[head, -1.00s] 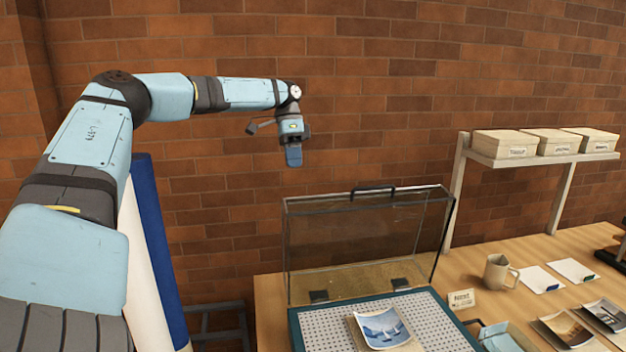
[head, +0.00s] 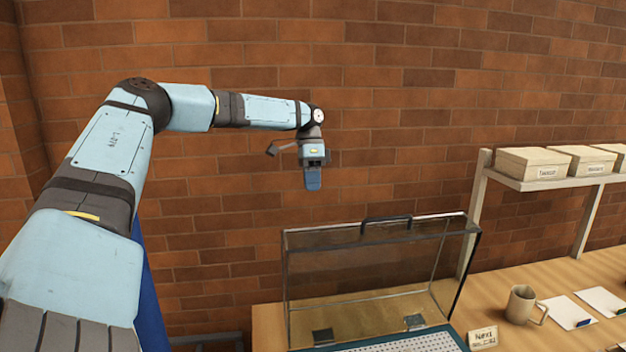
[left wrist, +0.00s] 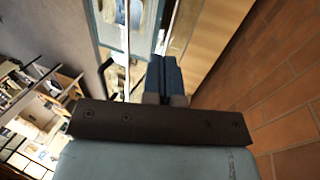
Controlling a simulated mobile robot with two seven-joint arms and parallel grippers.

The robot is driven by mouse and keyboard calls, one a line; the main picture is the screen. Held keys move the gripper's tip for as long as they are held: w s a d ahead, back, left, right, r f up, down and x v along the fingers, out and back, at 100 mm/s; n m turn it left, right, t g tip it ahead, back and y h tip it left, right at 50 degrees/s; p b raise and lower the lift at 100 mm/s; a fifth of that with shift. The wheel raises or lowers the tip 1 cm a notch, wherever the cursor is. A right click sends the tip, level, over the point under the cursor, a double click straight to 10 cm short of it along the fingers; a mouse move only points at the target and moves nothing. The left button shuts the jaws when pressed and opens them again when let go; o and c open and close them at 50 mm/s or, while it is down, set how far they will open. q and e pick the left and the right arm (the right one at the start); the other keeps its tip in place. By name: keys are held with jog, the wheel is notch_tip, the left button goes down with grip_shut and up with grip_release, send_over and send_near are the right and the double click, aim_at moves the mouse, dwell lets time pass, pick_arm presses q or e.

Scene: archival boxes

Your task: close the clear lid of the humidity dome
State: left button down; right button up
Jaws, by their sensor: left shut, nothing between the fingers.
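The clear lid (head: 365,275) of the humidity dome stands raised at the back of its base, with a dark handle (head: 386,222) on its top edge. The perforated base tray (head: 405,343) shows only in part at the bottom of the head view. My left gripper (head: 313,186) is shut and empty, pointing down in the air above and left of the handle, apart from the lid. In the left wrist view its closed blue fingers (left wrist: 165,75) show, with a lid edge (left wrist: 127,50) to their left. My right gripper is not in view.
A shelf (head: 555,180) with cream boxes (head: 532,163) stands right of the dome. A mug (head: 523,304), a small sign (head: 482,337) and white cards (head: 567,311) lie on the wooden table. The brick wall is close behind the lid.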

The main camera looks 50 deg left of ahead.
pick_arm(q)
jog(key=d+f+p, duration=0.1)
jog(key=f, duration=0.1)
jog(key=s+d+f+p, duration=0.1)
jog(key=d+f, duration=0.1)
jog(key=s+d+f+p, duration=0.1)
jog(key=f, duration=0.1)
jog(key=shift+d+f, duration=0.15)
jog(key=shift+f, duration=0.1)
jog(key=shift+s+d, duration=0.35)
jog(key=shift+d, duration=0.1)
jog(key=shift+f, duration=0.2)
jog(key=shift+w, duration=0.1)
